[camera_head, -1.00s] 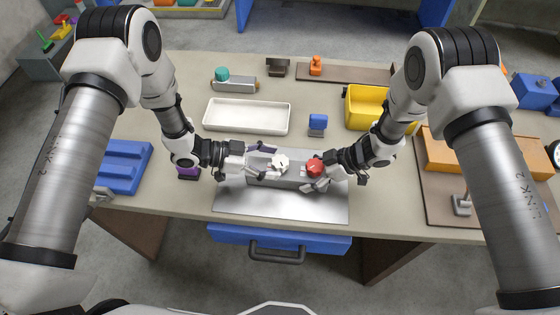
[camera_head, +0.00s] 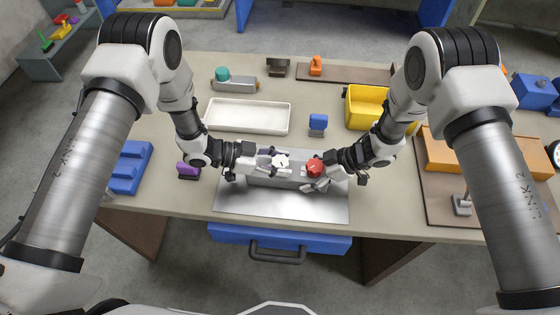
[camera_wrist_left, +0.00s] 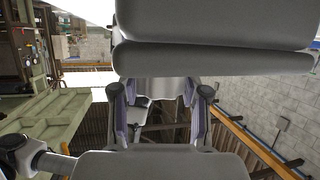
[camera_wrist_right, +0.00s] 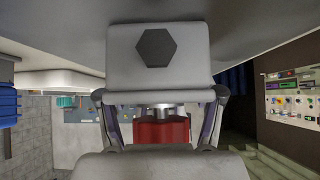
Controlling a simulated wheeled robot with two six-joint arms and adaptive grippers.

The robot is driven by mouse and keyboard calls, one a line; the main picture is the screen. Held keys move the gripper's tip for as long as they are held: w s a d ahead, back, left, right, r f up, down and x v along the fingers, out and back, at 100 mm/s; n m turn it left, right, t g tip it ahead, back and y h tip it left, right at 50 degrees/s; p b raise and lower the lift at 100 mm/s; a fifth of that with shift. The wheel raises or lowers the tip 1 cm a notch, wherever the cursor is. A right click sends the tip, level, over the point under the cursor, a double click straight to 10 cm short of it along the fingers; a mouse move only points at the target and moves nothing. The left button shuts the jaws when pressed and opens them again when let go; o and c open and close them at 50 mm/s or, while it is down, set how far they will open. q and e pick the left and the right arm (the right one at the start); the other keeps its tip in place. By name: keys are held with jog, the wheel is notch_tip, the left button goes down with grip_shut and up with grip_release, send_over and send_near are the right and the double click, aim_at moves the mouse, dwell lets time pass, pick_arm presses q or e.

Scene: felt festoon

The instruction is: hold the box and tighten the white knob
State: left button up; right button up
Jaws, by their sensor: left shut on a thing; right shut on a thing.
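The grey box (camera_head: 285,183) lies on a metal plate at the front middle of the table in the head view. The white knob (camera_head: 281,160) and a red knob (camera_head: 315,168) sit on top of it. My left gripper (camera_head: 271,163) is shut on the white knob from the left; its fingers partly hide it. In the left wrist view a pale shape (camera_wrist_left: 160,92) sits between the fingers. My right gripper (camera_head: 322,172) is shut on the right end of the box, with the red knob between its fingers. The red knob also shows in the right wrist view (camera_wrist_right: 162,132).
A white tray (camera_head: 246,103) and a small blue block (camera_head: 317,124) lie behind the box. A purple piece (camera_head: 187,171) and blue tray (camera_head: 128,168) are left. The metal plate (camera_head: 285,208) is bare in front.

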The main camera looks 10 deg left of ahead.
pick_arm(q)
jog(key=m+g, duration=0.3)
jog(key=g, duration=0.1)
jog(key=shift+m, duration=0.4)
jog(key=m+g+y, duration=0.1)
jog(key=m+g, duration=0.2)
jog(key=g, duration=0.1)
jog(key=shift+d+m+g, duration=0.1)
jog(key=shift+m+g, duration=0.2)
jog(key=m+g+y, duration=0.3)
jog(key=m+g, duration=0.1)
jog(key=shift+m+g+y, duration=0.9)
jog(key=shift+m+y, duration=0.7)
jog(key=o, duration=1.2)
jog(key=shift+c, duration=0.2)
